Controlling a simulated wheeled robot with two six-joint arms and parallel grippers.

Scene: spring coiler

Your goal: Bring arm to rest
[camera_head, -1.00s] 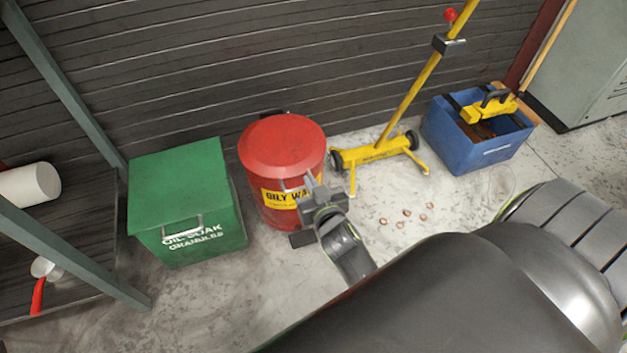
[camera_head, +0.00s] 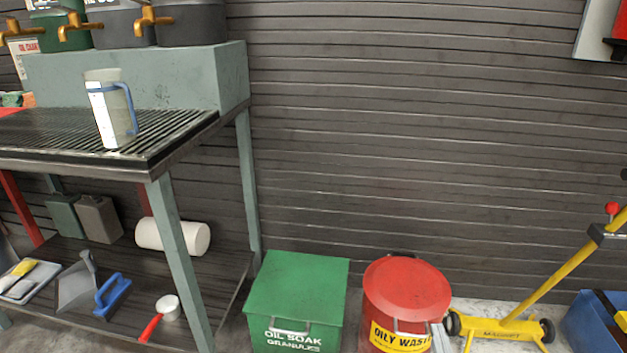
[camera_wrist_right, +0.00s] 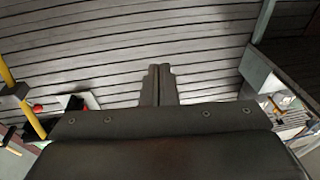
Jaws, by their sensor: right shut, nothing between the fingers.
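My right gripper (camera_wrist_right: 159,72) is in the right wrist view, its two dark fingers together with nothing between them. It points toward the dark slatted wall (camera_wrist_right: 210,45). In the head view only a small grey part of my right gripper (camera_head: 441,338) shows at the bottom edge, in front of the right side of the red oily waste can (camera_head: 405,288). The rest of the arm is out of the head view. My left gripper is in neither view.
A green oil soak box (camera_head: 297,290) stands left of the can. A steel bench (camera_head: 160,165) with a measuring jug (camera_head: 112,110) is at the left. A yellow wheeled stand (camera_head: 545,290) and a blue bin (camera_head: 592,325) are at the right.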

